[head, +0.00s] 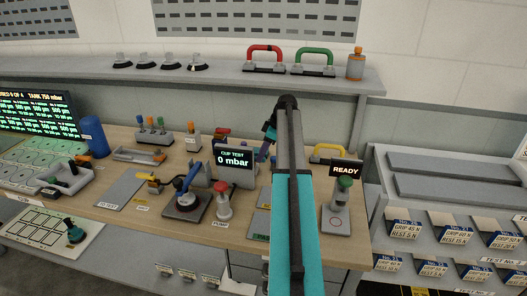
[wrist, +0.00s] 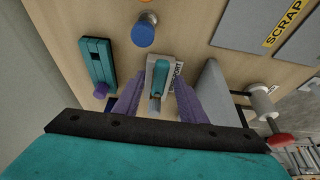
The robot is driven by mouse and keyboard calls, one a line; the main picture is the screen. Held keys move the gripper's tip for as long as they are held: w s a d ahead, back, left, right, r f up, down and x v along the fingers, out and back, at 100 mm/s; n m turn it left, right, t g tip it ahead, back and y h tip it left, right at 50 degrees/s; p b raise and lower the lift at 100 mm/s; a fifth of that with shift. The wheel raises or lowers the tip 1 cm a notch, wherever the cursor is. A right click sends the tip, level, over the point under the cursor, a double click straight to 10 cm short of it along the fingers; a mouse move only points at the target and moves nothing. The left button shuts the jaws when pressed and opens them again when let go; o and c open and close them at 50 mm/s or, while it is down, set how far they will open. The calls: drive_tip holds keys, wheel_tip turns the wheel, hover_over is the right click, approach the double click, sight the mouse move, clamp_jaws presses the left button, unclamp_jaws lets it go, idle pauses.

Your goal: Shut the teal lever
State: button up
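In the wrist view, a teal lever (wrist: 161,72) sits on a small pale grey base beside a partly covered label that seems to end in "PORT". My gripper (wrist: 158,84) has its two purple fingers apart, one on each side of the lever. I cannot tell whether either finger touches it. A grey metal end shows at the lever's lower end. A second teal piece (wrist: 97,60) with a purple knob lies to the left.
A blue-capped post (wrist: 143,33) stands just above the lever in the wrist view, and a grey panel (wrist: 211,93) is close on the right. In the head view, the CUP TEST display (head: 234,160) and the green-topped READY post (head: 343,192) flank my arm on the wooden bench (head: 120,217).

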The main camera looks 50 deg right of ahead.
drive_tip(key=shift+w+a+f+p, duration=0.15)
drive_tip(key=shift+w+f+p, duration=0.15)
drive_tip(key=shift+f, duration=0.25)
drive_tip(key=shift+s, duration=0.1)
drive_tip(key=shift+c, duration=0.3)
clamp_jaws()
